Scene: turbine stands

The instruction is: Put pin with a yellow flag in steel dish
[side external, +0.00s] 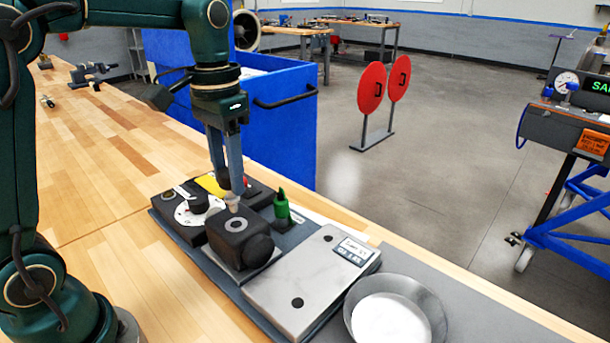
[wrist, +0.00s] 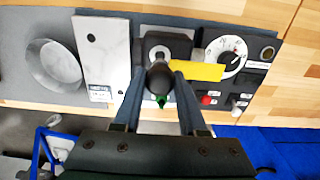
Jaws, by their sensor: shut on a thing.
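My gripper (side external: 229,190) points down over the dark block of the bench device, its fingers shut on the pin. The pin's grey lower end (side external: 232,203) shows just below the fingertips, above or in the ring on top of the block; I cannot tell which. Its yellow flag (side external: 208,184) sticks out to the left. In the wrist view the dark pin head (wrist: 160,78) lies between the fingertips, with the flag (wrist: 195,72) to the right. The steel dish (side external: 355,300) stands at the front right, apart from the gripper; it shows at the left of the wrist view (wrist: 32,76).
A dark block (side external: 240,246) sits beneath the gripper. A grey box with a display (side external: 305,285) lies between block and dish. A green bottle-like thing (side external: 281,207) stands close behind the block. A white dial (wrist: 226,52) is beside it. A blue cabinet (side external: 290,120) stands behind the bench.

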